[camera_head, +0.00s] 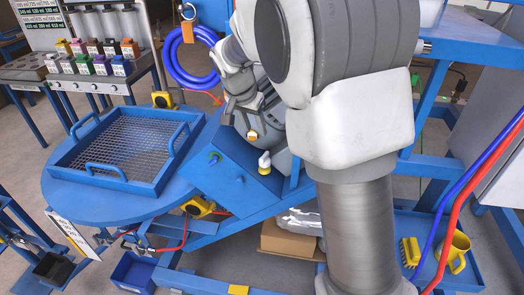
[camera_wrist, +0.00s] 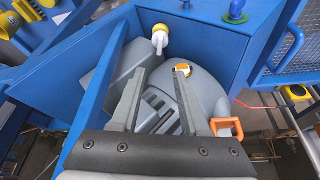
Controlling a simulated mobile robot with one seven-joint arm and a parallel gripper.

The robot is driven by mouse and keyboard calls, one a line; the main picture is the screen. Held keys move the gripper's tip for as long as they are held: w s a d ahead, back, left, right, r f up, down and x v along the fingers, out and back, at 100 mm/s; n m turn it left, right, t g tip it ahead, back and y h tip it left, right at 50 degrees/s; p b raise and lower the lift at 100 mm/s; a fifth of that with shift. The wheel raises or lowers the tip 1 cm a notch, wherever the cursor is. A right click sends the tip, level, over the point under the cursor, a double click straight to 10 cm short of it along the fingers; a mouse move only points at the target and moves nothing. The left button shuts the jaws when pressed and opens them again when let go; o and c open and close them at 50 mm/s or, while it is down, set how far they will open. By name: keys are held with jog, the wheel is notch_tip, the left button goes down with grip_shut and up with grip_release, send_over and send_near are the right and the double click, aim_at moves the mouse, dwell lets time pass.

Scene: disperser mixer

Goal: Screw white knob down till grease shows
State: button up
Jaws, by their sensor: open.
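The white knob (camera_head: 264,160) with a yellow collar sits on the blue housing (camera_head: 236,176) in the head view. In the wrist view the white knob (camera_wrist: 160,42) sticks out from the blue panel, below its yellow collar (camera_wrist: 161,28). My gripper (camera_wrist: 158,74) is open and empty. Its two grey fingers point toward the panel, and the knob shows just beyond the gap between their tips, not between them. In the head view my gripper (camera_head: 243,108) is close to the housing, partly merged with grey machine parts. No grease can be made out.
A grey rounded machine body (camera_wrist: 207,92) with an orange-and-white button (camera_wrist: 183,69) lies beyond the fingers. An orange handle (camera_wrist: 228,126) is at right. A blue mesh tray (camera_head: 125,150) stands on the round table at left.

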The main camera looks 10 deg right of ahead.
aim_at(265, 155)
jog(key=x, duration=1.4)
jog(key=shift+w+d+f, duration=0.1)
jog(key=shift+f, duration=0.1)
grip_shut()
